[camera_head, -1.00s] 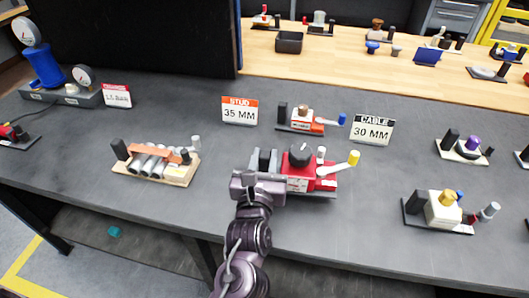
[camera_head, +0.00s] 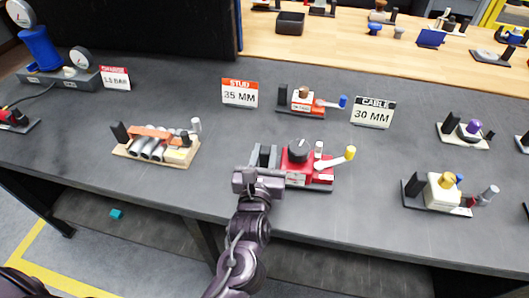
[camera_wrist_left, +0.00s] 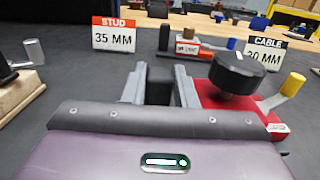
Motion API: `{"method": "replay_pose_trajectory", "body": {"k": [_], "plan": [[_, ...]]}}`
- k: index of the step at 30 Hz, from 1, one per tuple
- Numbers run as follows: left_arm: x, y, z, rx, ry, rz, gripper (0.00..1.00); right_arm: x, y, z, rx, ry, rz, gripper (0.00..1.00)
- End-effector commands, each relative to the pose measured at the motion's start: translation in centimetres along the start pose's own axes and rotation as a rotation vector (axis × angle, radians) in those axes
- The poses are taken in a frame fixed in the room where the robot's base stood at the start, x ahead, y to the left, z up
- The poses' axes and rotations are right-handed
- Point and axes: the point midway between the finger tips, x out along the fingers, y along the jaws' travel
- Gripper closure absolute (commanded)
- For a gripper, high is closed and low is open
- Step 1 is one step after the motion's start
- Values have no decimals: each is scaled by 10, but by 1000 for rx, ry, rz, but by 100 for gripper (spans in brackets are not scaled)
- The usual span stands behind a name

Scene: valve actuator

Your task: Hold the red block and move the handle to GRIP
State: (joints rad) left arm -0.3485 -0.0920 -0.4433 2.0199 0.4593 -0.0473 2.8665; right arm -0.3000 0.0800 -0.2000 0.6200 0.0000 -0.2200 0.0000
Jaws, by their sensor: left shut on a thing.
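The red block (camera_head: 318,175) sits on a dark base near the table's front edge. It carries a round black knob (camera_head: 298,150) and a white handle with a yellow knob (camera_head: 350,153) that points right. The wrist view shows the red block (camera_wrist_left: 212,97) and the yellow-tipped handle (camera_wrist_left: 292,85). My left gripper (camera_head: 264,160) is at the unit's left end. Its fingers are either side of a black post (camera_wrist_left: 159,86) beside the red block, and it is shut on that post. The GRIP marking is not readable. My right gripper is not in view.
A smaller red and white unit (camera_head: 302,101) stands behind, between the 35 MM sign (camera_head: 239,93) and the 30 MM sign (camera_head: 373,113). A wooden-based unit (camera_head: 156,145) is at left and a cream unit (camera_head: 440,193) at right.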

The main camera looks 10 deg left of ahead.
Motion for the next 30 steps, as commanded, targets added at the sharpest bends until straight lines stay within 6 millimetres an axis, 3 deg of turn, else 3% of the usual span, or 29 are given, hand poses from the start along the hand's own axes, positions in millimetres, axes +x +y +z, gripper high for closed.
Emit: {"method": "replay_pose_trajectory", "body": {"k": [30], "plan": [[0,0,-6,-4,-6,1,100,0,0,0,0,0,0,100]]}}
